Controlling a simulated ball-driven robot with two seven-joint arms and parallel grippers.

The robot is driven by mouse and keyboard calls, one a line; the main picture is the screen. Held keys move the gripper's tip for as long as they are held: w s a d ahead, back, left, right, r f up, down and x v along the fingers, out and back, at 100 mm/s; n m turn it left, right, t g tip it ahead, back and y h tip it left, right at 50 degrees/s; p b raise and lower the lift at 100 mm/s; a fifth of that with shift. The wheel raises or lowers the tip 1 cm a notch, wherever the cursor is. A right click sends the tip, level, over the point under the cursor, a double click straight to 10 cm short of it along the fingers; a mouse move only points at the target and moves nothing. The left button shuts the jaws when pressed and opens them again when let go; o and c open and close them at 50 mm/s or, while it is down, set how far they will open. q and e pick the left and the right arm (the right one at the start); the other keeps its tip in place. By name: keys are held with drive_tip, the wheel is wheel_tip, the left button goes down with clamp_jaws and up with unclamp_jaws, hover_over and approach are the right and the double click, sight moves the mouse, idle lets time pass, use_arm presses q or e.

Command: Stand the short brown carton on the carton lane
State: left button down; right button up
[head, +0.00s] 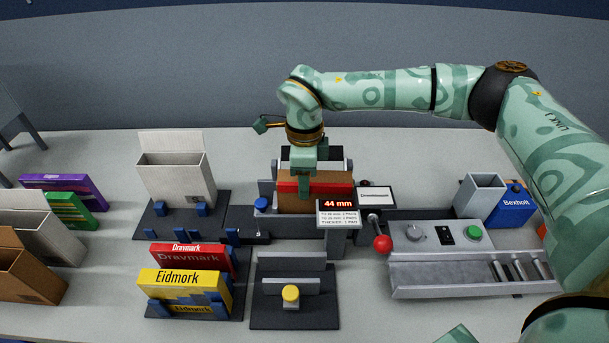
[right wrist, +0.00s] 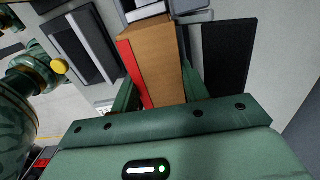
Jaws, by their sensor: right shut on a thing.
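A brown carton (head: 314,206) with a red band (head: 300,188) stands upright in the measuring station in the middle of the table. My right gripper (head: 305,188) reaches down from above and is shut on this carton. In the right wrist view the brown carton (right wrist: 155,62) sits between the fingers of the right gripper (right wrist: 160,92). Another brown carton (head: 28,277), open at the top, stands at the left edge. I cannot tell which surface is the carton lane. My left gripper does not show.
A tall open white carton (head: 175,185) stands in a dark fixture with blue stops. Red (head: 192,262) and yellow (head: 185,290) boxes stand in front of it. The station's display (head: 337,204) reads 44 mm. A red-knobbed lever (head: 382,244) and a control panel (head: 444,234) stand right.

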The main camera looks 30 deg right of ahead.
drive_tip(key=o, duration=0.8)
drive_tip(key=shift+o, duration=1.3)
drive_tip(key=shift+s+r, duration=0.1)
